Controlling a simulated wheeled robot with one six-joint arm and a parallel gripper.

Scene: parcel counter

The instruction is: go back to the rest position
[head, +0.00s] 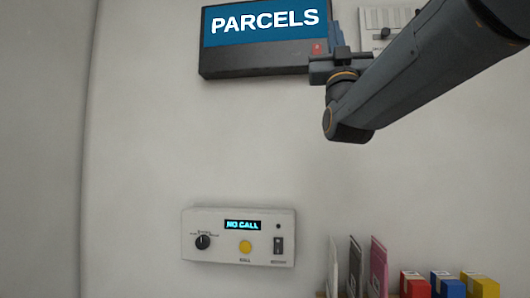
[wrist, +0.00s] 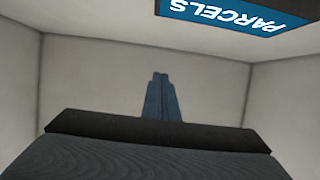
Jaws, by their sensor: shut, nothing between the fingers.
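My gripper (head: 335,30) is raised high in the head view, in front of the wall beside the lower right corner of the PARCELS sign. Its blue fingers are closed together with nothing between them. In the wrist view the gripper (wrist: 160,80) points up with both fingers side by side and touching. My dark grey arm reaches in from the upper right.
The PARCELS sign (head: 265,30) hangs at the top. A white panel (head: 372,18) is partly hidden behind my arm. Below is a NO CALL box (head: 240,275) with knob, yellow button and switch. Upright folders (head: 378,268) and small coloured boxes (head: 448,287) stand lower right. The middle wall is clear.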

